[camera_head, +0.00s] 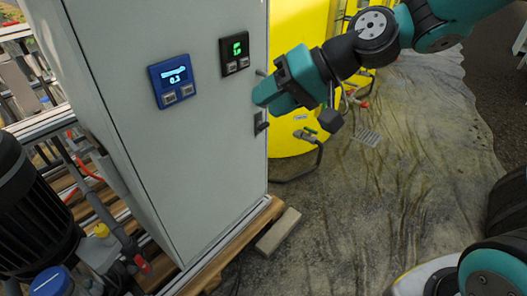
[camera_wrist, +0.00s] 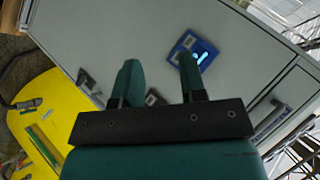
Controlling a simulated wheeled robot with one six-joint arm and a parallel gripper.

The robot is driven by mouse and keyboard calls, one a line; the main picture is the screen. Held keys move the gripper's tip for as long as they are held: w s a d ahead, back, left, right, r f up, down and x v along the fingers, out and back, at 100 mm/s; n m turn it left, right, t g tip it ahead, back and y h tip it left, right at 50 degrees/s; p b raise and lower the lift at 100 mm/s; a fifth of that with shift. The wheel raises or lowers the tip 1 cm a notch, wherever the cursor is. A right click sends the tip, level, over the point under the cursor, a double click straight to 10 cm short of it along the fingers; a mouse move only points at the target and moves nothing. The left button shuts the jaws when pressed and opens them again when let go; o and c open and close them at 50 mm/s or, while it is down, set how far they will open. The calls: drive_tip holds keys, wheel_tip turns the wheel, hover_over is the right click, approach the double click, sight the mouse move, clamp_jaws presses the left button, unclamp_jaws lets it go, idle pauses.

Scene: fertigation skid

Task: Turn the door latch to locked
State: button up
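The door latch (camera_head: 261,122) is a small dark piece near the right edge of the grey cabinet door (camera_head: 205,150). It sits just below my gripper (camera_head: 262,92) in the head view. In the wrist view a dark piece that looks like the latch (camera_wrist: 88,82) is near the door edge, left of my fingers. My gripper (camera_wrist: 160,80) is open, its two teal fingers apart and pointing toward the door, with nothing held. I cannot tell the latch's exact angle, or whether a fingertip touches the door.
A blue display (camera_head: 173,81) and a dark display with a green digit (camera_head: 235,53) are on the door. A yellow tank (camera_head: 295,40) stands behind the cabinet's right edge. A dark motor (camera_head: 30,200) and pipes are at the left. The floor at right is mostly clear.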

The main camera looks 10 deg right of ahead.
drive_tip(key=w+d+f+m+t+y+b, duration=0.1)
drive_tip(key=w+d+f+m+t+b, duration=0.15)
drive_tip(key=w+f+b, duration=0.4)
drive_tip(key=w+d+f+m+t+y+b, duration=0.1)
drive_tip(key=w+d+f+m+t+b, duration=0.2)
drive_tip(key=f+b, duration=0.55)
drive_tip(key=m+t+h+b, duration=0.1)
drive_tip(key=m+t+b, duration=0.4)
drive_tip(key=m+b, duration=0.3)
approach(264, 125)
drive_tip(key=shift+n, duration=0.65)
drive_tip(key=shift+f+b+x, duration=0.15)
drive_tip(key=shift+b+x, duration=1.35)
drive_tip(key=shift+x, duration=1)
drive_tip(key=shift+f+b+x, duration=0.15)
drive_tip(key=shift+b+x, duration=1.35)
drive_tip(key=shift+x, duration=1.05)
drive_tip(key=shift+s, duration=0.1)
drive_tip(key=c, duration=0.7)
